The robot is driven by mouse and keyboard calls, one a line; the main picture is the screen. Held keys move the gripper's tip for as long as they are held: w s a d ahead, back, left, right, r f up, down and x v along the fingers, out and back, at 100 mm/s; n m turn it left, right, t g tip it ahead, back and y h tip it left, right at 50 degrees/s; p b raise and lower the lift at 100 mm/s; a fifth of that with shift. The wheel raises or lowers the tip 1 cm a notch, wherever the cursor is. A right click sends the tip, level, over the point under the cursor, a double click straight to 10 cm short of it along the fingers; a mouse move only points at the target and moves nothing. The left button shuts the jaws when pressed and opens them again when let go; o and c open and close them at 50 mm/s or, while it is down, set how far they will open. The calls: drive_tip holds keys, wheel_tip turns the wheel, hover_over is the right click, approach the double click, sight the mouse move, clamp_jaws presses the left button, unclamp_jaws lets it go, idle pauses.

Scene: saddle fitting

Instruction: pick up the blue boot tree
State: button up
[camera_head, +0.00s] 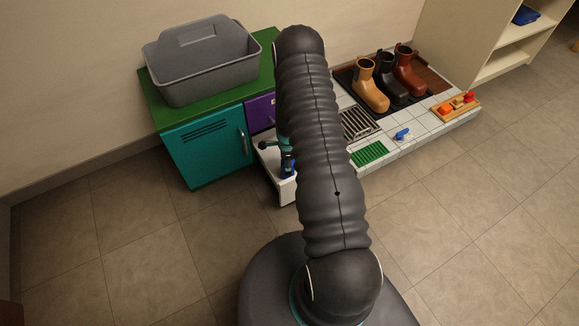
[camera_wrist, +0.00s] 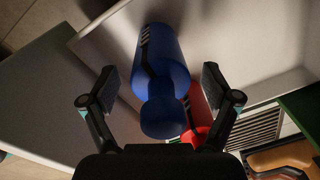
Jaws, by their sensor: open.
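The blue boot tree (camera_wrist: 168,60) shows in the wrist view as a thick blue cylinder with a narrower rounded end and a black-and-white striped mark. It lies in a pale tray-like space, between the fingers of my gripper (camera_wrist: 160,84). My gripper is open, with gaps on both sides of it; I cannot tell its height above it. In the head view, a blue piece (camera_head: 288,165), likely the same thing, shows at the left edge of my arm, over the white open drawer (camera_head: 284,190). My arm hides most of my gripper there.
A red object (camera_wrist: 200,110) lies close right of the blue one. A grey bin (camera_head: 205,75) stands on the green-topped cabinet (camera_head: 150,105). Three boots (camera_head: 372,93) stand on a dark tray on the tiled platform (camera_head: 425,132). A small blue item (camera_head: 402,134) lies there.

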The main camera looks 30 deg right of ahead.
drive_tip(key=c, duration=1.4)
drive_tip(key=shift+r, duration=0.1)
